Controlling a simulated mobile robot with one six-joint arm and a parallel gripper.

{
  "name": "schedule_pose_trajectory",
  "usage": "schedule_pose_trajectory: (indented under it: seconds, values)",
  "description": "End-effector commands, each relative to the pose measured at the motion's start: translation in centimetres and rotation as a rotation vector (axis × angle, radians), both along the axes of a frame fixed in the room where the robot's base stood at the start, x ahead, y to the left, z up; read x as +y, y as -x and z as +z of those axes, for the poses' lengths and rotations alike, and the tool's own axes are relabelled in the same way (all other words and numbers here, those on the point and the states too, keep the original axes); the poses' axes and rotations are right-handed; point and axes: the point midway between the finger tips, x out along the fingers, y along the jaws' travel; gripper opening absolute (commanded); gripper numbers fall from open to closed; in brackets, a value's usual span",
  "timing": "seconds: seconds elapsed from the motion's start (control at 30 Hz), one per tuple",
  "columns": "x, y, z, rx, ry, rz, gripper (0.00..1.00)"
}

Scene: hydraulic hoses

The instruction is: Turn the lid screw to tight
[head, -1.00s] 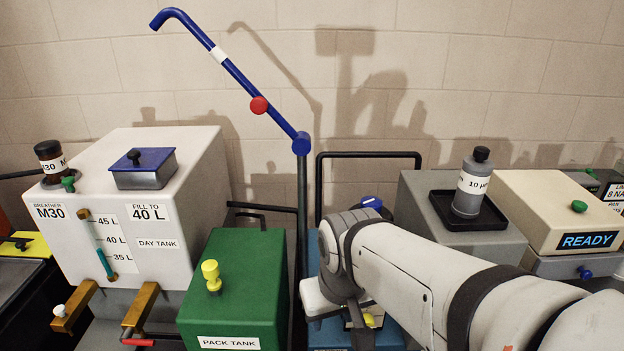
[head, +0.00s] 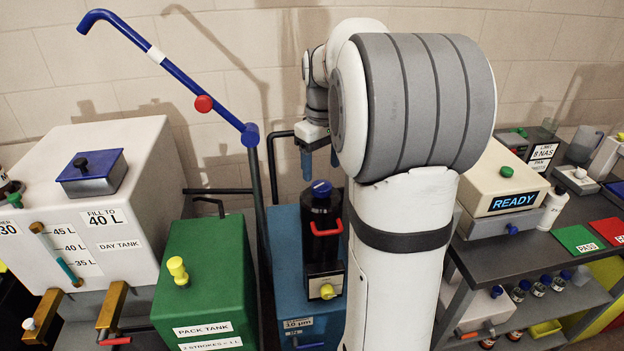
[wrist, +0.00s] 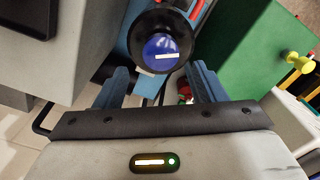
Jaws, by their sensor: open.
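The lid screw (head: 321,188) is a blue round knob on top of a black filter canister (head: 321,215), which stands upright on a blue unit. In the wrist view the blue lid screw (wrist: 161,53) faces the camera, with a white mark lying roughly crosswise on it. My gripper (head: 320,163) points down above the lid screw, with its two blue fingers open and apart. In the wrist view my gripper (wrist: 159,72) has one finger on each side below the knob, with nothing between them touching it.
The READY box (head: 510,185) and a bench are on the right.

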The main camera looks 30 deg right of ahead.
Motion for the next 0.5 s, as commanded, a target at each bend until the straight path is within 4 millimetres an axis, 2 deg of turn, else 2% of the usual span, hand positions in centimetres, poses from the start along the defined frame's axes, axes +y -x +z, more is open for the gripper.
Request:
schedule_pose_trajectory:
  seconds: [0.1,0.3,0.5]
  values:
    - [0.1,0.1,-2.2,0.005,-0.002,0.0,0.64]
    - [0.1,0.1,-4.9,0.002,-0.001,0.0,0.64]
    - [0.1,0.1,-5.9,0.0,0.0,-0.001,0.64]
